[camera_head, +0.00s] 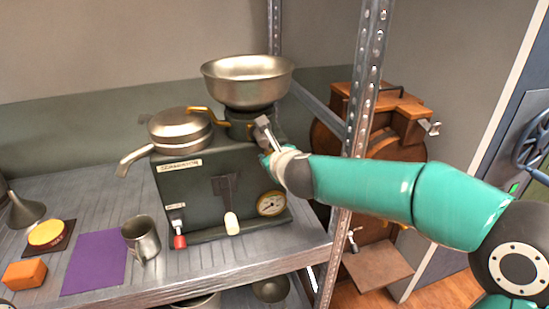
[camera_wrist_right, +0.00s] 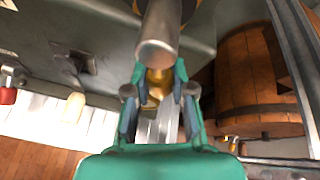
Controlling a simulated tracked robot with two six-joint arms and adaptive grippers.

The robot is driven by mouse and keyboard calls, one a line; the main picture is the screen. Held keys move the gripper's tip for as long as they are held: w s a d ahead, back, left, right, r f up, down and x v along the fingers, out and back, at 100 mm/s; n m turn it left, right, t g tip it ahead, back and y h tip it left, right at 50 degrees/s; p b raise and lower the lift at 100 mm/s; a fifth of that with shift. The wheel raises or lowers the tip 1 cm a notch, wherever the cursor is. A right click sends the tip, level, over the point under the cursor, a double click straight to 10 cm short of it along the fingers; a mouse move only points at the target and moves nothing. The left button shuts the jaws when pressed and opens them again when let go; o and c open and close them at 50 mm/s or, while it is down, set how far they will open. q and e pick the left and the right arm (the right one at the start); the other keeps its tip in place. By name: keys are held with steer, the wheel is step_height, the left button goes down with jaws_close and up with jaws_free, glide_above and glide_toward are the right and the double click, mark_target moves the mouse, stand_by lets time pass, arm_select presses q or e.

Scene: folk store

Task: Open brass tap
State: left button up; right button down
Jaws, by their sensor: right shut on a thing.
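A dark green machine (camera_head: 190,200) stands on a metal shelf, with a steel bowl (camera_head: 247,80) on top. My right gripper (camera_head: 268,158) is at the machine's upper right side, below the bowl. A grey metal cylinder (camera_head: 262,128) sticks out just above its fingers. In the right wrist view, my right gripper (camera_wrist_right: 159,90) is shut on a brass piece, which looks like the brass tap (camera_wrist_right: 157,82), under the end of the steel cylinder (camera_wrist_right: 158,45). The fingers hide part of the tap. How far the tap is turned cannot be told. My left gripper is not in view.
A lidded steel pan (camera_head: 180,128) sits on the machine's left. A steel mug (camera_head: 141,238), a purple cloth (camera_head: 94,264) and an orange block (camera_head: 25,273) lie on the shelf. A perforated upright post (camera_head: 366,90) is close to my right arm. A wooden barrel (camera_wrist_right: 250,75) stands beyond.

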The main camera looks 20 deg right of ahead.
steer(key=shift+a+f, duration=0.1)
steer(key=shift+f, duration=0.15)
steer(key=c, duration=1)
jaws_free()
steer(key=shift+r, duration=0.1)
steer(key=shift+o, duration=0.2)
steer(key=shift+s+r, duration=0.1)
steer(key=v, duration=1.1)
steer(key=shift+s, duration=0.4)
steer(key=shift+r, duration=0.1)
